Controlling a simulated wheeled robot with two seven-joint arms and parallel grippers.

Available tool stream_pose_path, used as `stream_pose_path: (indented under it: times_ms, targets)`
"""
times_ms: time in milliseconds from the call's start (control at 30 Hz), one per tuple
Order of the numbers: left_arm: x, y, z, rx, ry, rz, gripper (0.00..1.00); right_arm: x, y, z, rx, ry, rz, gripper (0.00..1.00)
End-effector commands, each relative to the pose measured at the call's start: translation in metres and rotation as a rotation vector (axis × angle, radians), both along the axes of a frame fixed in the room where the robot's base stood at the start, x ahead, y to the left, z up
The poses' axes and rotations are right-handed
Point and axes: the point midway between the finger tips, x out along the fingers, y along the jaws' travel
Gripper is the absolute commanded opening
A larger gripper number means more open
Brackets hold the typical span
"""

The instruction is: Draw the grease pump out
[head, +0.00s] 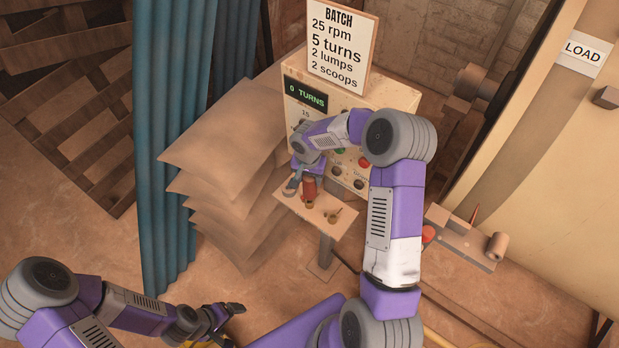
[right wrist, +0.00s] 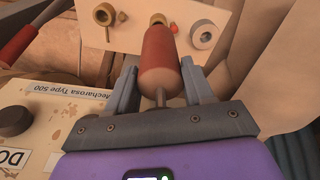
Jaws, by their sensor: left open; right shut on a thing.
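The grease pump (head: 309,188) is a red cylinder standing at a small cream shelf (head: 340,222) in front of the control box. In the right wrist view the red pump (right wrist: 160,62) lies between the fingers of my right gripper (right wrist: 161,84), with a thin grey rod at its near end. My right gripper is shut on it; its far end still meets the cream shelf, and I cannot tell whether it is seated there. My left gripper (head: 229,322) is open and empty at the bottom of the head view, well away from the pump.
Brass fittings (head: 332,215) sit on the shelf beside the pump. The control box (head: 352,100) with knobs and a "0 TURNS" display stands behind, under a batch sign (head: 340,48). Stacked sacks (head: 225,150) and a blue curtain (head: 165,150) are on the left.

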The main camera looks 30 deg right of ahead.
Motion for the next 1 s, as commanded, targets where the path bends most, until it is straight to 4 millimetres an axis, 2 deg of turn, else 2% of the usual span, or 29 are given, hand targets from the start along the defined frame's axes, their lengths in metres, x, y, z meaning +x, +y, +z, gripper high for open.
stream_pose_path:
  times_ms: [200,633,1000]
  targets:
    - [0.0,0.0,0.004,0.0,0.0,0.0,0.85,0.001,0.0,0.01,-0.001,-0.002,0.0,0.0]
    - [0.0,0.0,0.006,0.0,0.0,0.0,0.85,0.001,0.0,0.013,-0.001,-0.002,-0.001,0.0]
    - [0.0,0.0,0.018,0.0,0.0,0.0,0.85,0.001,0.0,0.037,0.0,-0.003,0.0,0.0]
